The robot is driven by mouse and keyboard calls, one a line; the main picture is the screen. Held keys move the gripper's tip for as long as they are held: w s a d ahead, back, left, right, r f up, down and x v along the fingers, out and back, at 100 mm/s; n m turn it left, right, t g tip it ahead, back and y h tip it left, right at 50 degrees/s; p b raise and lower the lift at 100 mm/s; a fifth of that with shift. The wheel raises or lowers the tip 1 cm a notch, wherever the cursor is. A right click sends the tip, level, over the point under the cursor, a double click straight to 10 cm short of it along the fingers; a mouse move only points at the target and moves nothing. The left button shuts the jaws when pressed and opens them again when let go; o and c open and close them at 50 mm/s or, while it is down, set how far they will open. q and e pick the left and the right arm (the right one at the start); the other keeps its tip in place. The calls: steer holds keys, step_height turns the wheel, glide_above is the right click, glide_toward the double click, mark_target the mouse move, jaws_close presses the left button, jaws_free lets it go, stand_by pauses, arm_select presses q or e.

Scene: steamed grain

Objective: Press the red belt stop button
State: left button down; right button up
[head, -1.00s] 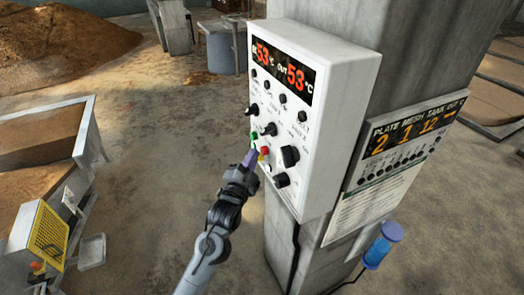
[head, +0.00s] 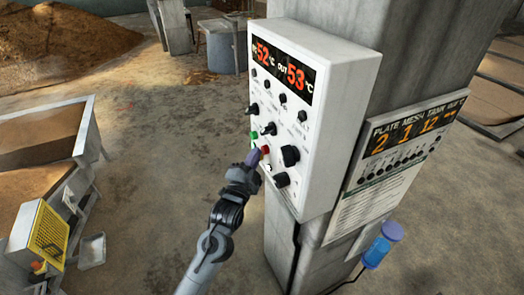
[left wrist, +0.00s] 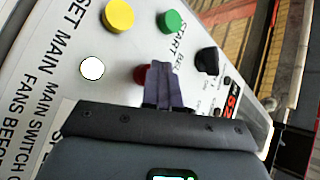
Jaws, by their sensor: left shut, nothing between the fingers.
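The red button (head: 265,149) sits low on the front of a white control box, near the green button (head: 254,136). My left gripper (head: 253,156) is shut and empty, with its purple fingertips right beside the red button. In the left wrist view the fingers (left wrist: 166,82) overlap the red button (left wrist: 140,74), so part of it is hidden. I cannot tell whether the tips touch it. My right gripper is out of view.
The control box (head: 340,80) is fixed to a concrete pillar (head: 415,60). A yellow button (left wrist: 118,15), a white button (left wrist: 92,68) and black knobs (left wrist: 207,60) lie close around the fingers. Open floor lies left of the pillar.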

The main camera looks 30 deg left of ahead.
arm_select(q)
steer(key=shift+w+d, duration=0.1)
steer(key=shift+w, duration=0.05)
stand_by(0.4)
steer(key=shift+s+a+p, duration=0.5)
steer(key=shift+s, duration=0.3)
steer(key=shift+s, duration=0.1)
steer(key=shift+s+a+p, duration=0.3)
steer(key=shift+s+a, duration=0.15)
steer(key=shift+s, duration=0.25)
steer(key=shift+s+a+p, duration=0.25)
steer(key=shift+s+a, duration=0.15)
steer(key=shift+s, duration=0.25)
steer(key=shift+s+a+p, duration=0.3)
steer(key=shift+s+a, duration=0.15)
steer(key=shift+s, duration=0.25)
